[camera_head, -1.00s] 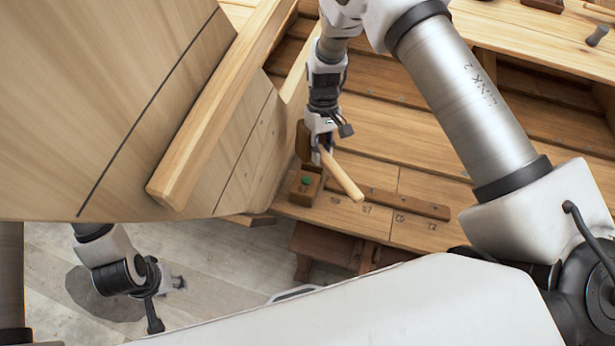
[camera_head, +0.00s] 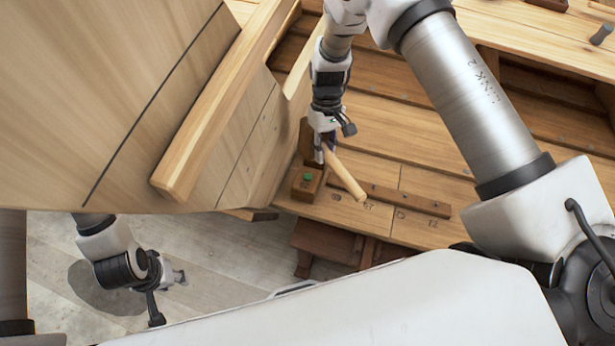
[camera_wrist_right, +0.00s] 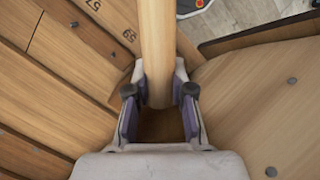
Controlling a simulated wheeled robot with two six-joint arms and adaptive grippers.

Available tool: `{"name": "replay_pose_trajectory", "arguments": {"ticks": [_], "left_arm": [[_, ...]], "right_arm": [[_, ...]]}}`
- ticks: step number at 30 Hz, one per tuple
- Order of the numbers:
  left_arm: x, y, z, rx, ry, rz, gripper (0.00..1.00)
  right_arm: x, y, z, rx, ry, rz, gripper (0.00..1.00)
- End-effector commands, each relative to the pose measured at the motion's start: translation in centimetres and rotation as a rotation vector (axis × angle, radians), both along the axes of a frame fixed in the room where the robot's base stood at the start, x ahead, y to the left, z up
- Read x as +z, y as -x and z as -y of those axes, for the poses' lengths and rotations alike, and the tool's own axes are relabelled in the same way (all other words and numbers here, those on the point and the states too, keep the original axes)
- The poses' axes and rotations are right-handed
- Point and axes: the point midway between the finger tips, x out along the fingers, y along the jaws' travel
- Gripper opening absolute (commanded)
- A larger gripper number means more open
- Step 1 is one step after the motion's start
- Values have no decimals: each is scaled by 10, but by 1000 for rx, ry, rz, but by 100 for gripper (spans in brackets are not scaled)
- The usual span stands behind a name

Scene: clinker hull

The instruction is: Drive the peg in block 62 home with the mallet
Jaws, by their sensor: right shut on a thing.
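My right gripper (camera_head: 325,142) is shut on the mallet, whose pale round handle (camera_head: 346,177) slants down to the right. The handle also shows in the right wrist view (camera_wrist_right: 157,45), running up from between the fingers (camera_wrist_right: 160,105). The mallet's dark brown head (camera_head: 305,140) shows just left of the gripper, partly hidden. A small brown block (camera_head: 309,191) with a green-topped peg (camera_head: 307,177) stands just below the mallet head, by the hull side; I cannot read a number on it. My left gripper (camera_head: 170,294) hangs low at the left; its jaws are unclear.
The pale hull planking (camera_head: 100,90) and a thick rail (camera_head: 215,110) rise to the left of the block. A dark strip (camera_head: 405,198) lies on the numbered boards at right. A brown wooden stand (camera_head: 325,243) is below the hull edge.

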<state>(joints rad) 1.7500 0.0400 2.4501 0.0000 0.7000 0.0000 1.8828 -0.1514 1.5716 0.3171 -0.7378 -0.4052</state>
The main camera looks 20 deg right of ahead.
Motion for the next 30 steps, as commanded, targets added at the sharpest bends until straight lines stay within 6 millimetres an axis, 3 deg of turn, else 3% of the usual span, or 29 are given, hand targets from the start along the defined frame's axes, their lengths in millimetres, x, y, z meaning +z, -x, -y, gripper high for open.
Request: {"name": "replay_pose_trajectory", "arguments": {"ticks": [8,18,30], "left_arm": [[1,0,0,0,0,0,40],[28,0,0,0,0,0,40],[26,0,0,0,0,0,40]], "right_arm": [[3,-3,0,-1,0,6,0],[50,-14,7,-1,-1,7,0],[50,-15,8,-1,0,6,0]]}}
